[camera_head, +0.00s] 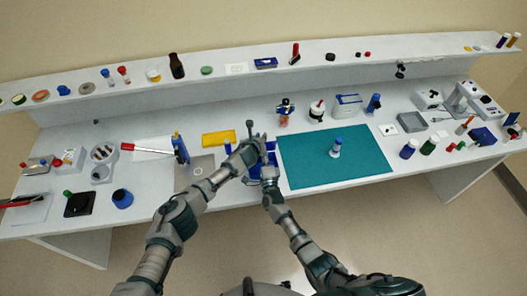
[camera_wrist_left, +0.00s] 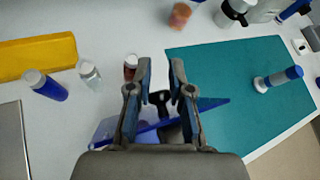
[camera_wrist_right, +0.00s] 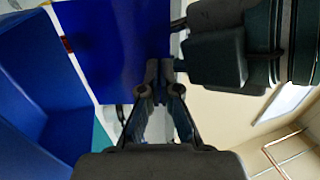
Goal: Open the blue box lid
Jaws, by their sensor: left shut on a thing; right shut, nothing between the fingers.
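The blue box (camera_head: 254,171) stands left of the teal mat, largely hidden by my grippers in the head view. Its lid is raised and tilted: the left wrist view shows the lid (camera_wrist_left: 214,104) nearly edge-on, and the right wrist view shows it as a broad blue panel (camera_wrist_right: 115,45) beside the box wall (camera_wrist_right: 30,110). My left gripper (camera_wrist_left: 160,65) is at the lid, its fingers shut on a part of it; the exact contact is unclear. My right gripper (camera_wrist_right: 160,72) is shut and empty, its tips at the lid's lower edge; whether they touch cannot be told.
The teal mat (camera_head: 310,170) lies to the right with a blue-capped bottle (camera_head: 336,148) on it. A yellow tray (camera_head: 219,137) and small bottles stand behind and left. A grey plate (camera_head: 196,170) lies left. Other labware lines the bench and shelf.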

